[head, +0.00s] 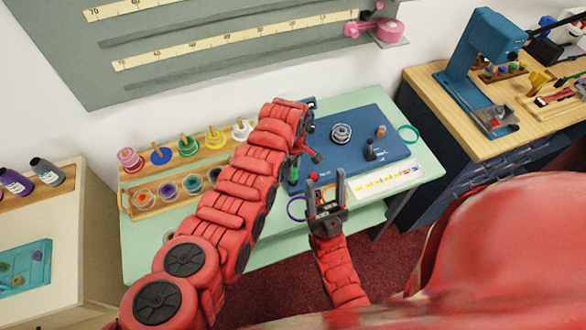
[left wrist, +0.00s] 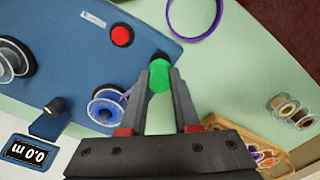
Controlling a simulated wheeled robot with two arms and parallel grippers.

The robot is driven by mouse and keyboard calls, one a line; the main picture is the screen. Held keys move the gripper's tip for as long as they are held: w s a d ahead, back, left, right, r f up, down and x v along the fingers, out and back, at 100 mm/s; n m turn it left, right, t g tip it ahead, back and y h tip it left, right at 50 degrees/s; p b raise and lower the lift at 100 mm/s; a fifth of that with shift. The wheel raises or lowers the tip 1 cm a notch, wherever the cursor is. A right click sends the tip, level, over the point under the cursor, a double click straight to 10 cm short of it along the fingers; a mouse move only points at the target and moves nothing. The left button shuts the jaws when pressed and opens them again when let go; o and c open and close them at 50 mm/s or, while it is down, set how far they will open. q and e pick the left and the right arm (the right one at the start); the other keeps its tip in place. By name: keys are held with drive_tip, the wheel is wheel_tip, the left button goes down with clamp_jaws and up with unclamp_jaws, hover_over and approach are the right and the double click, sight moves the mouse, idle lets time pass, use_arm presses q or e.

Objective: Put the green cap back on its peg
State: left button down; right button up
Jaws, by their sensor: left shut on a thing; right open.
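The green cap (left wrist: 160,76) is between the fingertips of my left gripper (left wrist: 162,84) in the left wrist view, and the jaws are shut on it. A small dark round thing (left wrist: 160,56) shows just past the cap; I cannot tell whether it is the peg or whether the cap touches it. In the head view the green cap (head: 293,175) shows small near the blue mat's (head: 345,122) front left corner, with my left arm covering much around it. A red cap (left wrist: 121,35) is close by on the mat. My right gripper (head: 327,185) is open and empty at the counter's front edge.
A purple ring (left wrist: 198,20) lies close to the left gripper, off the mat. A blue spool (left wrist: 108,105) and a readout (left wrist: 28,152) are nearby. Wooden racks of colored spools (head: 161,154) and jars stand at the left, partly behind my arm.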

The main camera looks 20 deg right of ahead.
use_arm(q)
drive_tip(key=shift+f, duration=0.15)
drive_tip(key=shift+f+b, duration=1.1)
drive_tip(key=shift+b, duration=0.05)
drive_tip(key=c, duration=0.6)
unclamp_jaws()
drive_tip(key=shift+o, duration=0.2)
wheel_tip(320, 180, up, 3)
drive_tip(key=shift+f+p, duration=0.1)
drive_tip(key=shift+p, duration=1.05)
drive_tip(key=shift+r+p, duration=1)
drive_tip(key=shift+r, duration=1.2)
